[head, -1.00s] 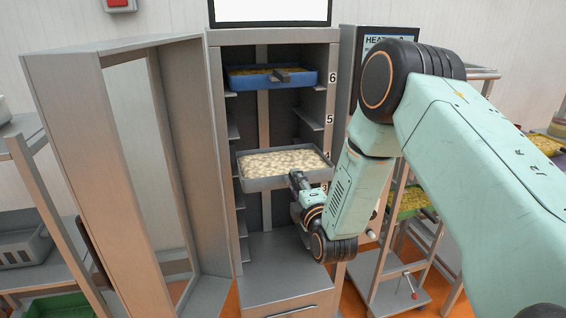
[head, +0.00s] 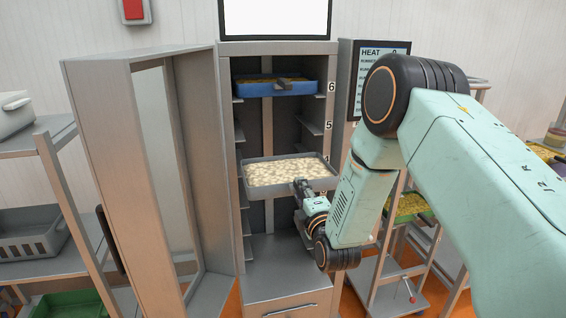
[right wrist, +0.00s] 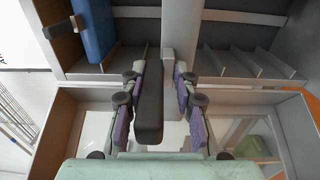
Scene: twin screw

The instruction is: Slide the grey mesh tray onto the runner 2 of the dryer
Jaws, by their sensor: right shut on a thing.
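The grey mesh tray (head: 252,186), filled with pale pieces, is in front of the open dryer (head: 228,140), a little above the middle of its opening. My right gripper (head: 301,186) reaches it from the near side and is shut on its handle. In the right wrist view the dark handle (right wrist: 148,112) lies between the purple-padded fingers of my right gripper (right wrist: 160,95). Number labels run down the dryer's right post; 6 and 5 are readable, and the arm and tray hide the lower ones. I cannot tell whether the tray touches a runner. My left gripper is not in view.
A blue tray (head: 262,90) sits on the top runner. The dryer door (head: 150,170) stands open at left. A cart with a green tray (head: 410,208) stands at right, and a shelf with a grey crate (head: 28,236) at far left.

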